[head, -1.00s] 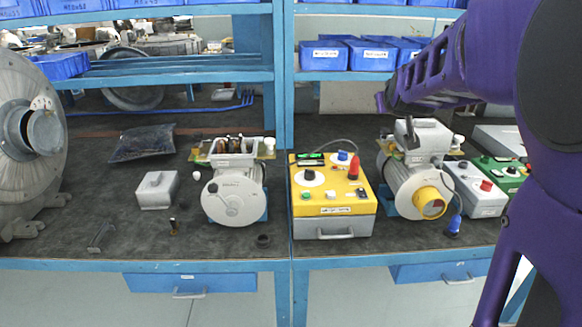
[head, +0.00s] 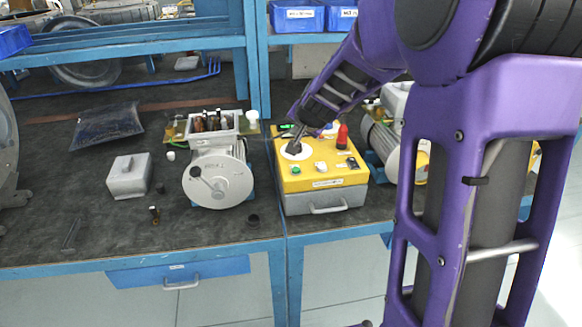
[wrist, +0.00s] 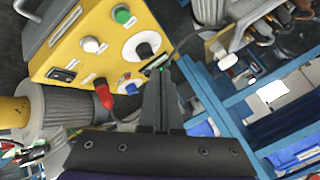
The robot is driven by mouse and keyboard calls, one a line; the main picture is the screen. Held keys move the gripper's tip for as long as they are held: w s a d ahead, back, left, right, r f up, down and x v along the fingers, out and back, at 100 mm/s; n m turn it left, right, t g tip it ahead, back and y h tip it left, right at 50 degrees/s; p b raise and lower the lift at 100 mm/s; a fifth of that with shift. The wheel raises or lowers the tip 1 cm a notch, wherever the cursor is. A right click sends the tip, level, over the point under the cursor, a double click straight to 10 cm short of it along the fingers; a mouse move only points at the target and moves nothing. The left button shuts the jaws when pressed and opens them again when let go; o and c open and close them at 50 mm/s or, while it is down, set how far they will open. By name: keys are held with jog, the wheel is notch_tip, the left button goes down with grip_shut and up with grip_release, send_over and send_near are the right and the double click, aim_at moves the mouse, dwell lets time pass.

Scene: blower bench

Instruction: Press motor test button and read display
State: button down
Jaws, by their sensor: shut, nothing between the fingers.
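The yellow test box (head: 306,181) with a grey base stands on the bench. In the wrist view, the fingertips (wrist: 160,74) lie close to the display (wrist: 155,64); contact cannot be told. The green button (wrist: 122,14) is clear of them.
A grey motor (head: 216,182) with an open terminal box stands left of the test box. Another motor (head: 385,150) stands to its right, partly hidden by my arm. A grey cover (head: 129,175) and small parts lie on the left. Blue shelving rises behind.

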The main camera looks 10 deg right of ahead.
jog(key=b, duration=0.6)
send_over(296, 171)
jog(key=f, duration=0.6)
jog(key=shift+s+f, duration=0.1)
jog(key=shift+s, duration=0.1)
jog(key=shift+f, duration=1.25)
jog(key=shift+f, duration=0.15)
dwell(0.4)
jog(key=shift+f, duration=0.3)
jog(key=shift+f, duration=0.4)
dwell(0.7)
jog(key=shift+r+p, duration=0.4)
jog(key=shift+r, duration=0.45)
